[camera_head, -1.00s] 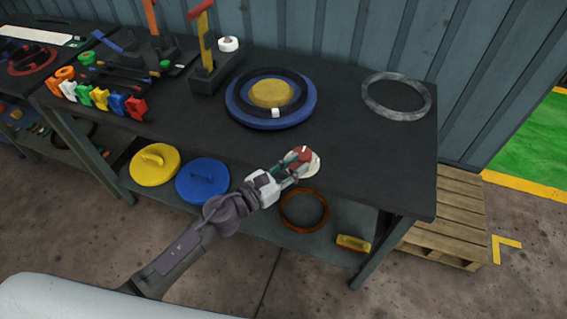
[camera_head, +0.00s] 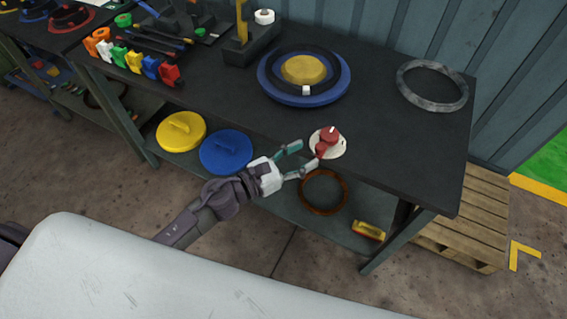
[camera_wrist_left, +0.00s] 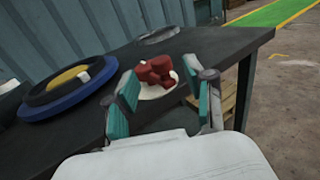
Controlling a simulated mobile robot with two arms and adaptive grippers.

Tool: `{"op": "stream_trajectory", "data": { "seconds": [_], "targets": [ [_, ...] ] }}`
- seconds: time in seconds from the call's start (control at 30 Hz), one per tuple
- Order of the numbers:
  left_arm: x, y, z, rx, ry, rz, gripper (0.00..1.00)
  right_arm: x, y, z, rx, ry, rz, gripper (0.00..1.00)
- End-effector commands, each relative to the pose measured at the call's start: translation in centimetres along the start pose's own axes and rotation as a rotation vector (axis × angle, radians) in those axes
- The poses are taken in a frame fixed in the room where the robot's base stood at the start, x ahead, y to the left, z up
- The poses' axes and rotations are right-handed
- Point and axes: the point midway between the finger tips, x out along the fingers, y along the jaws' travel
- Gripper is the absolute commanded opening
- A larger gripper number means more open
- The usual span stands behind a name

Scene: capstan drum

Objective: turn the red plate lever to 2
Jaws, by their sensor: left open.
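The red plate lever (camera_head: 328,140) sits on a round white plate (camera_head: 340,150) near the front edge of the dark table. A small white mark shows on top of its red hub. My left gripper (camera_head: 308,155) is open just in front of the lever, its fingers apart and nothing held. In the left wrist view the red lever (camera_wrist_left: 155,72) shows between the two open fingers (camera_wrist_left: 163,105), a little beyond them. Any numbers on the plate are too small to read. My right gripper is not in view.
A blue disc with a black ring and yellow centre (camera_head: 303,70) lies behind the lever. A grey ring (camera_head: 432,86) lies at the right. Colored blocks (camera_head: 150,66) line the left. A lower shelf holds yellow (camera_head: 181,132) and blue (camera_head: 226,152) lids and a brown ring (camera_head: 323,192).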

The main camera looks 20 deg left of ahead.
Motion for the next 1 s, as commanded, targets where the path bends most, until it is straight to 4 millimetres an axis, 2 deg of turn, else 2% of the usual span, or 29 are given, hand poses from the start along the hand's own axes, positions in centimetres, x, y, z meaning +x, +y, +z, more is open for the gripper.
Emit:
{"op": "stream_trajectory", "data": {
  "seconds": [0.1,0.33,0.5,1.0],
  "targets": [
    [-2.7,-0.1,-0.1,-0.003,0.002,0.001,0.53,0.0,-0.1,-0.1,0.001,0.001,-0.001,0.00],
    [-5.7,-0.1,0.0,0.000,0.000,0.000,0.53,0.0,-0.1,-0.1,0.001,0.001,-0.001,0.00],
    [-6.3,0.0,0.0,0.001,-0.001,-0.001,0.53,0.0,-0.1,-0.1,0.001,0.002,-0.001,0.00],
    [-6.3,0.1,-0.1,-0.008,0.001,0.003,0.53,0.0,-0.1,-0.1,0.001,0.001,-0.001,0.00]
  ]
}}
